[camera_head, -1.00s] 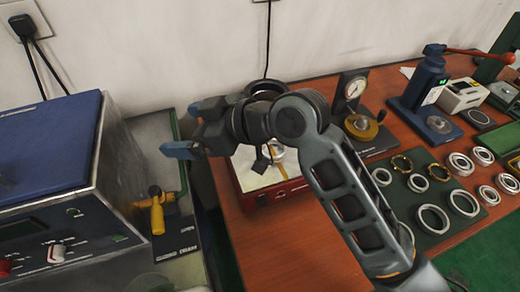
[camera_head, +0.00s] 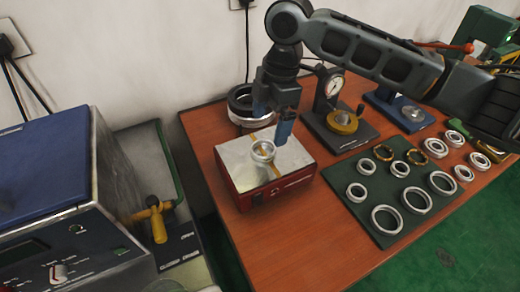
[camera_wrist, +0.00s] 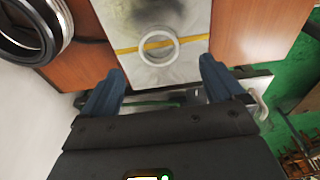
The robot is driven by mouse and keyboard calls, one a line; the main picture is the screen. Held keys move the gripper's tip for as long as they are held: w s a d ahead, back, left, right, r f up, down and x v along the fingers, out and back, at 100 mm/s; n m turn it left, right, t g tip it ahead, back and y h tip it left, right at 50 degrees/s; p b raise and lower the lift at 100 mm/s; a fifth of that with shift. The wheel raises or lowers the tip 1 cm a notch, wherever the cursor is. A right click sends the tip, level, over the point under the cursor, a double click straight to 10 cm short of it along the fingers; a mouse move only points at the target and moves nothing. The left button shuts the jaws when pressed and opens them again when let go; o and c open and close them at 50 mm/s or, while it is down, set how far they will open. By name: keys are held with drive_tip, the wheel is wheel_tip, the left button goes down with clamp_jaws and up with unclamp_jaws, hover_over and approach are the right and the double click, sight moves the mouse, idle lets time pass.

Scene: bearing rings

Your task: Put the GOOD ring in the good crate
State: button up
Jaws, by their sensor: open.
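A small silver ring (camera_head: 263,159) lies on the pale top plate of a red box (camera_head: 275,193) on the wooden bench. In the wrist view the ring (camera_wrist: 159,63) lies on the plate across a yellow strip, between and beyond my fingertips. My gripper (camera_head: 274,118) is open and points down above the back of the plate, apart from the ring. In the wrist view my gripper (camera_wrist: 161,76) shows two blue fingers spread wide with nothing between them. I cannot make out a crate marked good, nor any mark on the ring.
A large black and silver ring (camera_head: 240,116) stands behind the red box. A dial gauge stand (camera_head: 335,125) is to its right. A dark green mat (camera_head: 353,211) holds several rings. A blue-topped machine (camera_head: 50,150) stands left. The front bench is clear.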

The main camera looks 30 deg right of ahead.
sight(264, 148)
drive_tip(key=shift+a+f+p, duration=0.2)
drive_tip(key=shift+f, duration=0.95)
drive_tip(key=shift+a+f+p, duration=0.15)
drive_tip(key=shift+f+p, duration=0.05)
drive_tip(key=shift+f, duration=1)
drive_tip(key=shift+a+f+p, duration=0.2)
drive_tip(key=shift+f, duration=0.95)
drive_tip(key=c, duration=1.3)
drive_tip(key=shift+w+r, duration=0.1)
drive_tip(key=shift+r, duration=0.1)
